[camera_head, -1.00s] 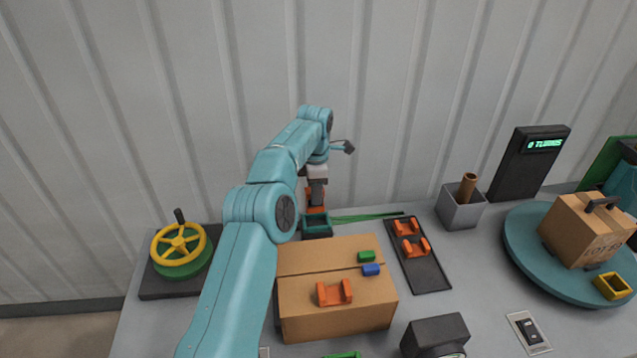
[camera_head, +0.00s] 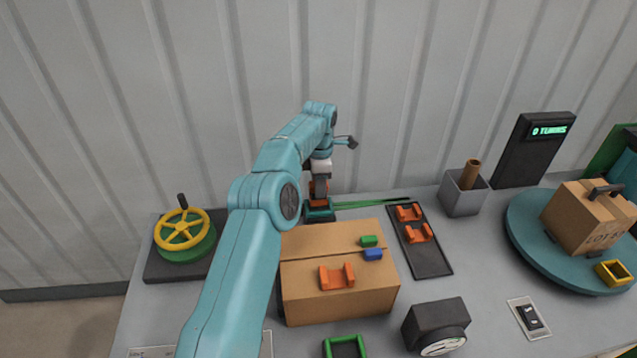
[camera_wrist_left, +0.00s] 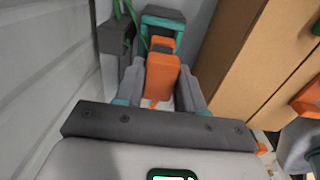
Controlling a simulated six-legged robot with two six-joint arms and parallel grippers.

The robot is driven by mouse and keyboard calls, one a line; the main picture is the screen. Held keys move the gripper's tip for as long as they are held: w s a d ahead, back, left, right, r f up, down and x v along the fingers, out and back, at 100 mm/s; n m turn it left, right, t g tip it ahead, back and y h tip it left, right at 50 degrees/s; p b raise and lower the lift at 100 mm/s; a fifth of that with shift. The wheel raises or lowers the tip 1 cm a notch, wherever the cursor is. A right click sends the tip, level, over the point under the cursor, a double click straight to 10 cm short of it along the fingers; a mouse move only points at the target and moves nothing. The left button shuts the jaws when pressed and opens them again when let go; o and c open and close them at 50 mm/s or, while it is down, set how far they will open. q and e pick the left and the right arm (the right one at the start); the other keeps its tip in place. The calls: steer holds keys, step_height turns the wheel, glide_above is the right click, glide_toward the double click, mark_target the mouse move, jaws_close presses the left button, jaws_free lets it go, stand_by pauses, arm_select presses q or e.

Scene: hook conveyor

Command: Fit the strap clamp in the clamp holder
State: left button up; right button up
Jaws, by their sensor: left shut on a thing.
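The orange strap clamp (camera_head: 319,203) is held low at the back of the bench. My left gripper (camera_head: 319,192) is shut on it; in the left wrist view the clamp (camera_wrist_left: 161,78) stands between the two fingers. A small dark, teal-rimmed box that looks like the clamp holder (camera_head: 318,216) is right below the clamp in the head view. Its teal frame (camera_wrist_left: 165,14) shows just beyond the clamp in the wrist view. The clamp's lower end is hidden, so I cannot tell whether it is inside. My right gripper is not in view.
A cardboard box (camera_head: 310,303) bearing an orange clip and green and blue blocks stands just in front. Green straps (camera_head: 370,202) run right from the holder. A dark tray (camera_head: 432,262) of orange pieces lies right; a yellow handwheel (camera_head: 181,231) is left.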

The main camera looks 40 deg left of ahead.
arm_select(q)
steer(key=shift+w+d, duration=0.1)
steer(key=shift+d, duration=0.05)
steer(key=shift+w, duration=0.1)
steer(key=shift+f, duration=0.15)
steer(key=shift+f, duration=0.15)
stand_by(0.4)
steer(key=shift+a+f, duration=0.25)
steer(key=shift+a, duration=0.05)
